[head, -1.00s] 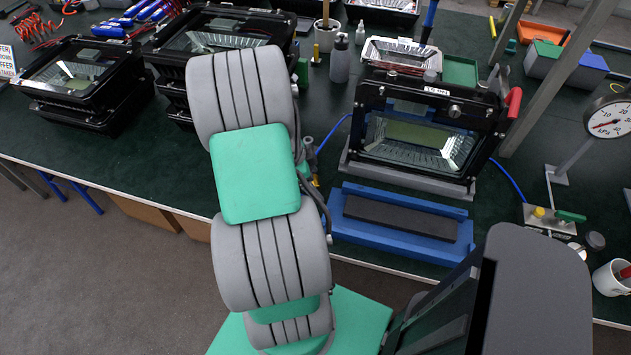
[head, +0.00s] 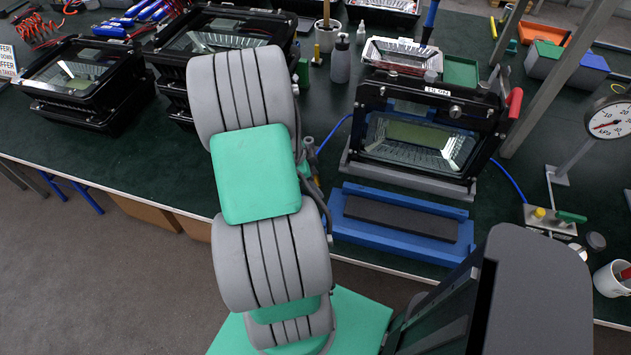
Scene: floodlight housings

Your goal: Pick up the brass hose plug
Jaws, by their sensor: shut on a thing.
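My arm fills the centre of the head view, and its grey and green links hide what lies behind them. My gripper does not show; it is hidden behind the arm. I cannot make out the brass hose plug for certain. A grey fitting (head: 308,146) shows at the arm's right edge, near the end of a blue hose (head: 334,133). Small yellowish and green bits show just below it, partly covered by the arm and too small to name.
A floodlight housing (head: 420,137) stands on a grey stand behind a blue cradle (head: 400,240) with a dark pad. More housings (head: 75,80) stand at the left. A pressure gauge (head: 607,120) and a mug (head: 612,278) are at the right. A grey bottle (head: 340,60) stands behind.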

